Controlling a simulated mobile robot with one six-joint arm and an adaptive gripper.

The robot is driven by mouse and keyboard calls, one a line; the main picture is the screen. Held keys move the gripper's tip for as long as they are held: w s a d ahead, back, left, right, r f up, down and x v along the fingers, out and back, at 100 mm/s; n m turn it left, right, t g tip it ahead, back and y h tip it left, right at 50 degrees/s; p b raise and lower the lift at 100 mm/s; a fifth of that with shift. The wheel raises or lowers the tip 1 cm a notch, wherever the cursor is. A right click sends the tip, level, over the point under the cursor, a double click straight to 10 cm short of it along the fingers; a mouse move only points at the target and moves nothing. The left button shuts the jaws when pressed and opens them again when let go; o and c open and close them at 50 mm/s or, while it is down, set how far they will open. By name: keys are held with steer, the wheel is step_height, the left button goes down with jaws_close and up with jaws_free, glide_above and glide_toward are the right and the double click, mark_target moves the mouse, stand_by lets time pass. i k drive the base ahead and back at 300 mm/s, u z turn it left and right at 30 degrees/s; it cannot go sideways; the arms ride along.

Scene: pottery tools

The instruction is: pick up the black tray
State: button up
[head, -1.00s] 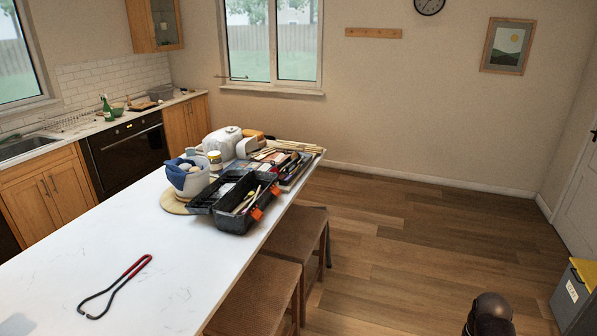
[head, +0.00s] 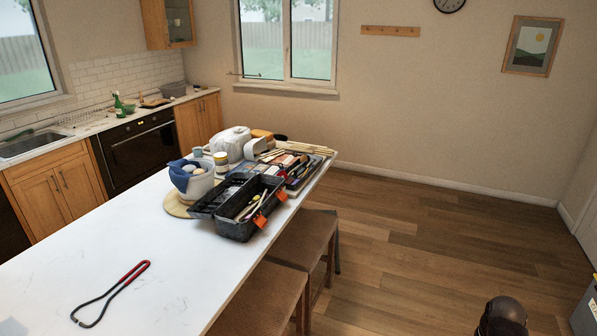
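An open black toolbox (head: 238,230) with orange latches stands on the white counter in the head view. Its lid lies open to the left, and several tools are inside. A dark, shallow holder (head: 300,186) with brushes and other tools sits just behind it to the right. I cannot tell for certain which of these dark pieces is the black tray, as tools cover much of them. My gripper is not in view; only a dark rounded part of my arm shows at the bottom right, well apart from the counter.
The white counter (head: 150,240) holds a red-handled black wire tool (head: 112,294) at the front. A white pot with blue cloth (head: 190,178), a jar (head: 221,162) and a wrapped white block (head: 231,143) crowd the toolbox. Stools (head: 302,240) stand along the right side. Wooden floor is clear beyond.

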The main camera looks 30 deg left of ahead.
mark_target(292, 188)
steer(key=z, duration=0.05)
steer(key=i, duration=2.25)
steer(key=u, duration=1)
steer(key=i, duration=0.5)
steer(key=u, duration=0.65)
steer(key=i, duration=0.55)
steer(key=u, duration=0.35)
